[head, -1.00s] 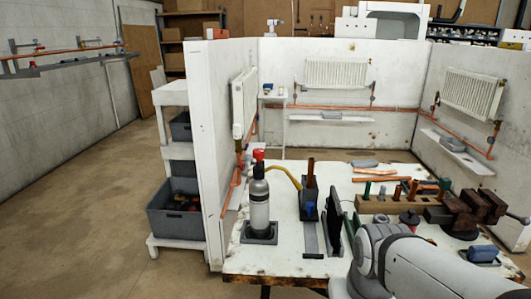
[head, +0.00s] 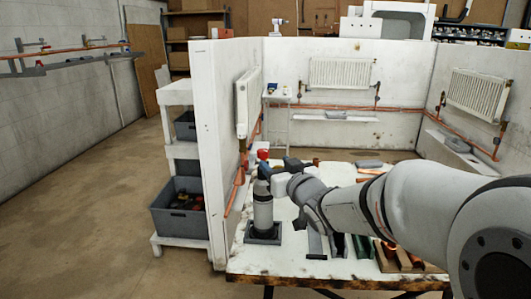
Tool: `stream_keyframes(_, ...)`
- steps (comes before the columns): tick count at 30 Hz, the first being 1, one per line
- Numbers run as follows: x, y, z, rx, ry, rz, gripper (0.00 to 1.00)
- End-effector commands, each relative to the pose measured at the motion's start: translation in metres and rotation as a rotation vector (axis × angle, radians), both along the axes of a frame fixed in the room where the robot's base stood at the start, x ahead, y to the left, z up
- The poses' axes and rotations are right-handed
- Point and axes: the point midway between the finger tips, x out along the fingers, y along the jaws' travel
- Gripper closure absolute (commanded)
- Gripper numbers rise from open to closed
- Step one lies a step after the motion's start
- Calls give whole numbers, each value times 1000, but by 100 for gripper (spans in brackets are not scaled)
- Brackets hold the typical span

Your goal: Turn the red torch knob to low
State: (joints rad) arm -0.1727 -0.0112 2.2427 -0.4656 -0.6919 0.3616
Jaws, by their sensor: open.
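The red torch knob (head: 263,154) shows at the top of the grey gas bottle (head: 263,212), which stands upright in a dark square base (head: 263,236) at the table's left side. My gripper (head: 273,170) is at the bottle's top, beside and just below the red knob. Its dark jaws are open. They hide part of the bottle's neck, and I cannot tell whether they touch it. The knob's setting is too small to read. The torch's hose is hidden behind my arm.
The white table (head: 290,262) has free room in front of the bottle. My arm crosses over the tools and blocks on its right. A white partition (head: 213,150) stands close on the left, with a shelf (head: 180,242) holding grey crates. Radiators (head: 339,73) hang on the bay walls.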

Motion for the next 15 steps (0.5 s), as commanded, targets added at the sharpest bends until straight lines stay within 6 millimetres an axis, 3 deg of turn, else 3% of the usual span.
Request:
stream_keyframes(5,13,12,4,12,-21,22,50)
stream_keyframes(15,58,36,4,12,-20,20,50)
